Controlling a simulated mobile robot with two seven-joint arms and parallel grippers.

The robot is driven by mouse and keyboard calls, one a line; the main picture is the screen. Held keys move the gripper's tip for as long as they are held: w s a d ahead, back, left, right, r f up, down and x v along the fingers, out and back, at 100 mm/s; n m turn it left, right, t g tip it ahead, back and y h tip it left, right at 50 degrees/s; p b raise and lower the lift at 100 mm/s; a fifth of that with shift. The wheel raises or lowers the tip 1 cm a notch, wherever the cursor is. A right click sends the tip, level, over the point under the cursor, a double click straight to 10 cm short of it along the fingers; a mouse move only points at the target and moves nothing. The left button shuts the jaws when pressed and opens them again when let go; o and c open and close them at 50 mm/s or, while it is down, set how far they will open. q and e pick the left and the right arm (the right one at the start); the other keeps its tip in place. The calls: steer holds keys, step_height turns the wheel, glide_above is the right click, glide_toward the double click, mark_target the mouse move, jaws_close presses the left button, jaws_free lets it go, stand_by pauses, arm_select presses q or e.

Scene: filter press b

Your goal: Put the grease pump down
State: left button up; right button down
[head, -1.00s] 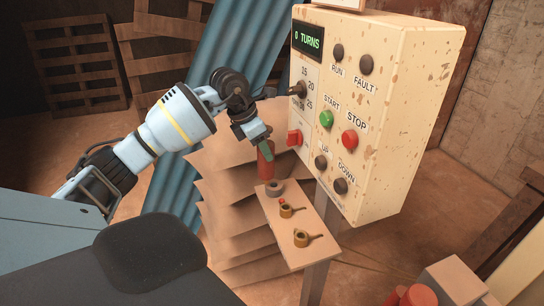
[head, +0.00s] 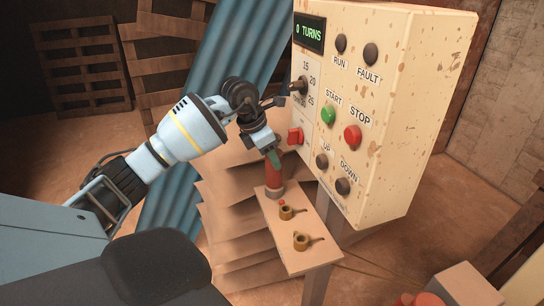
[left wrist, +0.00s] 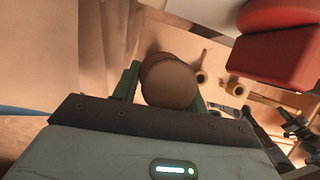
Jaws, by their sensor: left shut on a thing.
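The grease pump (head: 273,178) is a red cylinder. My left gripper (head: 272,158) is shut around its upper part and holds it upright from above. In the left wrist view the pump's round brown top (left wrist: 168,82) sits between the fingers. The pump's lower end is at a grey ring (head: 274,192) at the far end of a narrow tan shelf (head: 315,258). I cannot tell whether it rests in the ring or is just above it. My right gripper is not in view.
Two small brass cups with handles (head: 301,241) stand nearer on the shelf, one with a red spot. The shelf's near end is bare.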

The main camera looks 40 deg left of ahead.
arm_select(q)
steer(key=shift+f, duration=0.1)
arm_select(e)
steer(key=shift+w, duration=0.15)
arm_select(q)
steer(key=o, duration=1.3)
steer(key=shift+o, duration=0.4)
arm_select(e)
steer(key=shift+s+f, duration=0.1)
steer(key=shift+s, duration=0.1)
arm_select(q)
steer(key=shift+a+r, duration=0.1)
steer(key=shift+r, duration=0.35)
steer(key=v, duration=1.1)
steer(key=shift+r, duration=0.2)
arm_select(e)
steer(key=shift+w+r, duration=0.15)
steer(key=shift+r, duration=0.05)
arm_select(q)
steer(key=shift+s, duration=0.15)
